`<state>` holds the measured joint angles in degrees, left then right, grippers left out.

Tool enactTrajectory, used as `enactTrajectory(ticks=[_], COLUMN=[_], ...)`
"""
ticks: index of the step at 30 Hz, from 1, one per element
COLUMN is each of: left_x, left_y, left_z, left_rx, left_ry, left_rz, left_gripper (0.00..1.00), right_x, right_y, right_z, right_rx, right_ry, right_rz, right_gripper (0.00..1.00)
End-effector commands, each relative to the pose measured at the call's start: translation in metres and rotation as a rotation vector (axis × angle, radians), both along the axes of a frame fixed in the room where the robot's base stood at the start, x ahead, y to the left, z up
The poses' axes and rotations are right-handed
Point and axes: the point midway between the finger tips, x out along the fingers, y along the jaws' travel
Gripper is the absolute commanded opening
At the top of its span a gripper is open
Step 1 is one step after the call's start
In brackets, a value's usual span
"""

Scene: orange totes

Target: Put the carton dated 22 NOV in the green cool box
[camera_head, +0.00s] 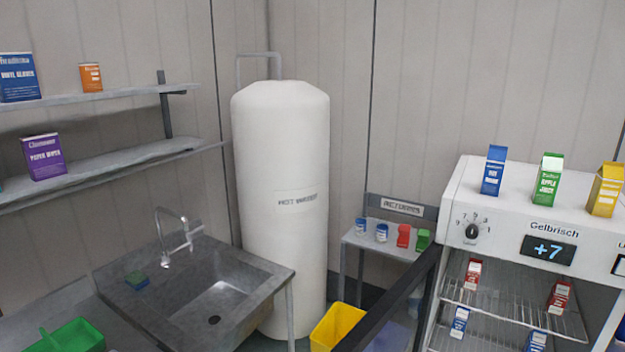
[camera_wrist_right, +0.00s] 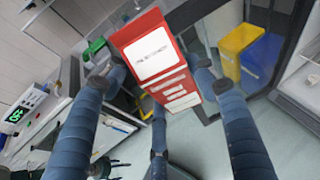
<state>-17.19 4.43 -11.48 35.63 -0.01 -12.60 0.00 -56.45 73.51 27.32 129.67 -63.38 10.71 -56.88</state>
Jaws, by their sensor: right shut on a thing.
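My right gripper (camera_wrist_right: 155,80) is shut on a red carton (camera_wrist_right: 176,88) in the right wrist view, with a finger on each side of it. The carton has a white label panel, and its print is too blurred to read. Neither gripper shows in the head view. A green box (camera_head: 75,337) sits at the lower left of the head view, cut off by the frame edge; I cannot tell for sure that it is the cool box. Red cartons (camera_head: 473,273) and blue cartons (camera_head: 460,322) stand on wire shelves in the open white fridge (camera_head: 497,231).
Blue, green and yellow cartons stand on the fridge top. A small RETURNS shelf (camera_head: 385,247) holds several small items. A steel sink (camera_head: 252,262), white hot water tank (camera_head: 281,190) and yellow bin (camera_head: 340,327) stand between fridge and green box.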

Motion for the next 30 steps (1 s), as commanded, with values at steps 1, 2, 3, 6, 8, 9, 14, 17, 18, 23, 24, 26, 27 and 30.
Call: enactTrajectory(ticks=[1,2,3,6,8,9,14,17,18,23,24,26,27,30], left_x=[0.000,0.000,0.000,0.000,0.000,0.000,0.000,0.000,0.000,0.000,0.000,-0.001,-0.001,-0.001], left_y=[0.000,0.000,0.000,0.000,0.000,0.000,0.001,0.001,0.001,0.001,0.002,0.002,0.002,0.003], left_z=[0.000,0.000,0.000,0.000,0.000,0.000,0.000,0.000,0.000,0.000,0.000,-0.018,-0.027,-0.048], left_rx=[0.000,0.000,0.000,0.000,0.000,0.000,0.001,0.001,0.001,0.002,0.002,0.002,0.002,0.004], left_ry=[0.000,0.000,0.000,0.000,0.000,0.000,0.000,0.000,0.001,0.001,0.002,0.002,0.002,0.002], left_rz=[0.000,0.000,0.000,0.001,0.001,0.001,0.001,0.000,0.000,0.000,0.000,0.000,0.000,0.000], left_gripper=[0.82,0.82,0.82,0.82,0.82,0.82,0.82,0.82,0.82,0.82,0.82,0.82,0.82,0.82], right_x=[-0.005,-0.007,-0.012,-0.022,-0.028,-0.032,-0.032,-0.032,-0.032,-0.030,-0.029,-0.030,-0.031,-0.031], right_y=[0.009,0.014,0.021,0.037,0.047,0.052,0.046,0.045,0.045,0.048,0.049,0.050,0.050,0.050], right_z=[0.010,0.014,0.019,0.032,0.040,0.045,0.044,0.045,0.045,0.044,0.044,0.022,0.013,-0.008], right_rx=[0.001,0.001,0.000,-0.001,-0.002,-0.002,0.003,0.003,0.005,0.006,0.006,0.001,0.001,0.001], right_ry=[-0.007,-0.008,-0.008,-0.009,-0.008,-0.008,-0.014,-0.016,-0.016,-0.014,-0.012,-0.002,-0.001,-0.001], right_rz=[0.037,0.062,0.092,0.167,0.212,0.238,0.224,0.224,0.224,0.222,0.221,0.224,0.224,0.224], right_gripper=[0.21,0.21,0.21,0.21,0.21,0.21,0.21,0.21,0.21,0.21,0.21,0.21,0.21,0.21])
